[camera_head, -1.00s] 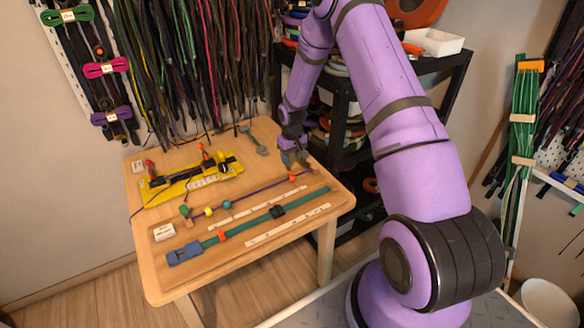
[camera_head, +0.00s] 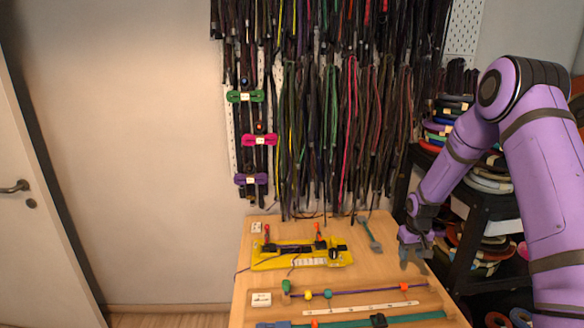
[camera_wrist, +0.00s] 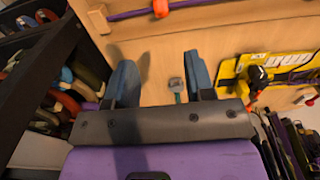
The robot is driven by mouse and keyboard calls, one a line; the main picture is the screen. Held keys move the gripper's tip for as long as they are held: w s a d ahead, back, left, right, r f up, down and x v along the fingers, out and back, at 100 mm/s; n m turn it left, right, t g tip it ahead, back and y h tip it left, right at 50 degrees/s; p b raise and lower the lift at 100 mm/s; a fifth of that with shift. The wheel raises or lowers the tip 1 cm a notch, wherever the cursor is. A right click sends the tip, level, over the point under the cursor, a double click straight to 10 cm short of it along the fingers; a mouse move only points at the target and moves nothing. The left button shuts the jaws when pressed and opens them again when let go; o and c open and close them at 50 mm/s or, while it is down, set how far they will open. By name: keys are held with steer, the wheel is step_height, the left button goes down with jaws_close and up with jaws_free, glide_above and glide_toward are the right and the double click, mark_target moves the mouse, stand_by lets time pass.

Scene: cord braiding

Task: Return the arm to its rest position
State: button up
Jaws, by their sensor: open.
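My purple arm reaches in from the right in the head view, elbow bent high. My gripper (camera_head: 414,252) hangs over the table's right side, near the right end of a purple cord (camera_head: 360,291). In the wrist view my gripper (camera_wrist: 160,62) has its two blue-grey fingers apart with nothing between them. A small grey-green tool (camera_wrist: 176,88) shows past the gap, lying on the wood. It also lies at the back of the table in the head view (camera_head: 370,236).
The wooden table (camera_head: 245,285) holds a yellow jig (camera_head: 262,262), a beaded purple cord and a teal cord (camera_head: 410,317). A black shelf (camera_head: 478,212) with spools stands close on the right. Cords (camera_head: 345,130) hang on the back wall. Open floor lies left.

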steer(key=s+a+r+t, duration=0.15)
steer(key=s+r, duration=0.25)
steer(key=r, duration=0.6)
steer(key=s+a+r, duration=0.3)
steer(key=s+r, duration=0.1)
steer(key=r, duration=0.6)
steer(key=s+a+r+t, duration=0.1)
steer(key=s+a+r, duration=0.25)
steer(key=r, duration=0.65)
steer(key=s+a+r, duration=0.1)
steer(key=s+r, duration=0.2)
steer(key=s, duration=0.6)
steer(key=s+a+r+t, duration=0.1)
steer(key=s+a+r, duration=0.1)
steer(key=s, duration=0.6)
steer(key=s+a+r+t, duration=0.1)
steer(key=s+r, duration=0.3)
steer(key=s, duration=0.5)
steer(key=shift+s+a+r, duration=0.35)
steer(key=shift+a, duration=0.05)
